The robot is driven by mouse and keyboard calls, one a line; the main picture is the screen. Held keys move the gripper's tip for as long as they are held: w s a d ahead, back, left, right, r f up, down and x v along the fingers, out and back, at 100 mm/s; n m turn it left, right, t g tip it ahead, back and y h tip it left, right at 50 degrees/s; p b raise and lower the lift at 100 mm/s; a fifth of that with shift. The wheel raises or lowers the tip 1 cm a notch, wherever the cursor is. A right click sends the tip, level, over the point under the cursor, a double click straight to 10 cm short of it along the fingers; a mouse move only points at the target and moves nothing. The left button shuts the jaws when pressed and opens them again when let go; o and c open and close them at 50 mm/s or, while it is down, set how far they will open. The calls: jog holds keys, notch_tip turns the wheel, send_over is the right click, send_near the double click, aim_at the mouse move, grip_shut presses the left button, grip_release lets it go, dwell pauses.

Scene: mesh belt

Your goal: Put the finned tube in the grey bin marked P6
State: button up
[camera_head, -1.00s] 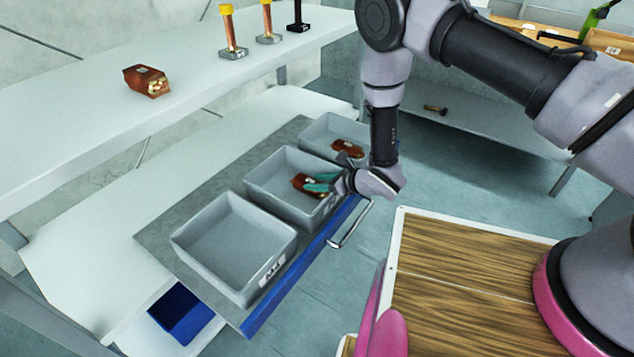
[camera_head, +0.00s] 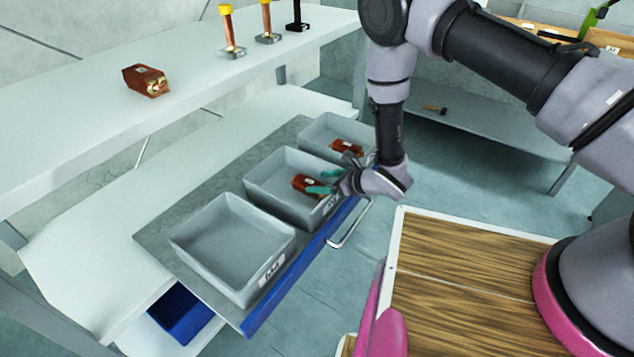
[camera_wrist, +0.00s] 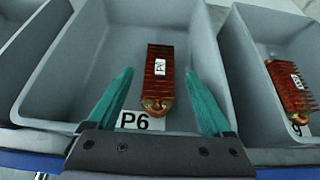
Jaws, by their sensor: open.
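The finned tube, red-brown with a white label, lies in the middle grey bin; it shows in the wrist view (camera_wrist: 158,82) and in the head view (camera_head: 307,184). That bin (camera_head: 262,190) is marked P6 on its front in the wrist view (camera_wrist: 70,60). My gripper (camera_head: 322,182) is open at the front of this bin. In the wrist view its two green fingers (camera_wrist: 162,98) stand apart on either side of the tube's near end, and nothing shows gripped. Whether the fingers touch the tube, I cannot tell.
An empty grey bin (camera_head: 190,237) stands at the near left. The far bin (camera_head: 318,131) holds another finned piece (camera_head: 347,147). All stand on a pulled-out shelf with a blue front (camera_head: 300,272). Another finned piece (camera_head: 146,80) lies on the upper shelf (camera_head: 60,140).

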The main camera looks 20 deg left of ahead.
jog(key=v, duration=1)
jog(key=shift+d, duration=0.1)
